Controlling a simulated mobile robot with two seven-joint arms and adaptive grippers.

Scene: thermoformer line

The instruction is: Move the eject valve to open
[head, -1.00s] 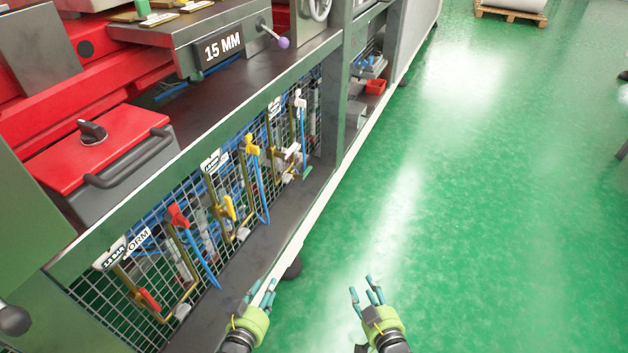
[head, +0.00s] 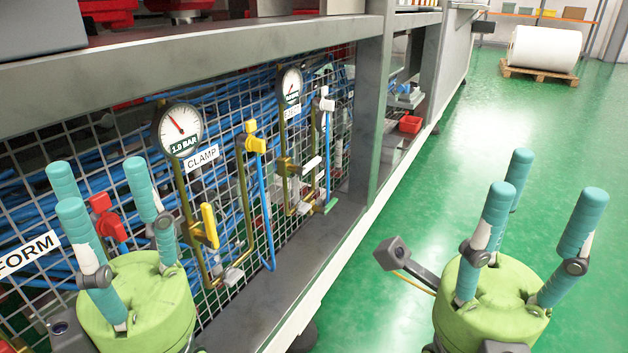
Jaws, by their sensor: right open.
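The white-handled valve group sits at the far end of the mesh panel, under a round gauge (head: 290,85) and a small label (head: 292,111) too oblique to read surely. One white lever (head: 312,163) sticks out sideways low on its brass pipe; another white handle (head: 326,104) tops the pipe to its right. I cannot tell for certain which is the eject valve. My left gripper (head: 98,195) is open and empty, in front of the FORM section, left of and apart from these valves. My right gripper (head: 535,190) is open and empty over the green floor.
The CLAMP label (head: 202,158) marks yellow-handled valves (head: 209,226) between my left gripper and the white ones. A red valve handle (head: 107,217) is behind my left fingers. A frame post (head: 373,115) stands right of the valves.

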